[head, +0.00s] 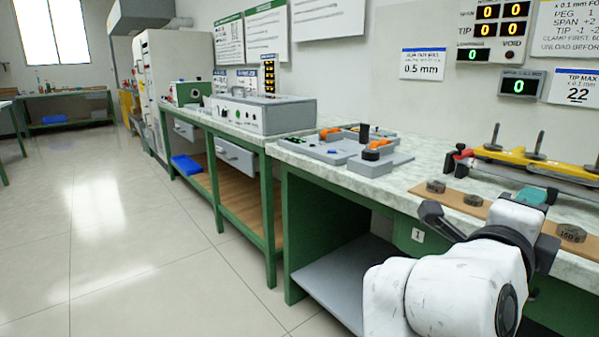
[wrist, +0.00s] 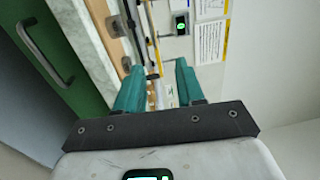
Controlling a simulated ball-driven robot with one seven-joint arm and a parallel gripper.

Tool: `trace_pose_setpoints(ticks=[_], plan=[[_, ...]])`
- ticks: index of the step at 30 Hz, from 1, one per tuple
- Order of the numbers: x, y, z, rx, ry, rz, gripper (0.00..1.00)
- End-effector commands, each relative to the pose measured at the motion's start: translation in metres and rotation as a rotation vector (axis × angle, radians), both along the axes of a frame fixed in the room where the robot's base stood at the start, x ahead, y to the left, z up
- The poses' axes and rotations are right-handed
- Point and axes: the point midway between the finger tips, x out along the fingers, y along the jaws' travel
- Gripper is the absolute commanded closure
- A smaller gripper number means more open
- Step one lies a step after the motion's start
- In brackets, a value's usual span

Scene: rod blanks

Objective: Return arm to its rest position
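My arm (head: 450,290) reaches in from the lower right of the head view, in front of the right bench. My gripper (wrist: 158,82) shows two teal fingers standing apart in the wrist view, with no object seen held between them. In the head view only a teal bit of my gripper (head: 533,196) shows past the dark wrist, near the board with weights. The wrist view is turned on its side, with the bench edge and a green drawer front at left.
A wooden board (head: 452,199) with several round weights lies along the bench's front. Behind it is a yellow bar fixture (head: 530,160) with upright pins. A grey tray (head: 340,147) with orange and black parts sits further left. The floor (head: 130,240) at left is clear.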

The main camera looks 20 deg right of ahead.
Motion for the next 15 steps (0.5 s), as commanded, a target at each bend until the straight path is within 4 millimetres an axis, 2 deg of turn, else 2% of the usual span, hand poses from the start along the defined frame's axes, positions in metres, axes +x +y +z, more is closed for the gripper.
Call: trace_pose_setpoints(ticks=[8, 15], plan=[[0.006, -0.003, -0.027, -0.014, 0.154, 0.044, 0.62], [0.012, -0.007, -0.068, -0.036, 0.384, 0.119, 0.62]])
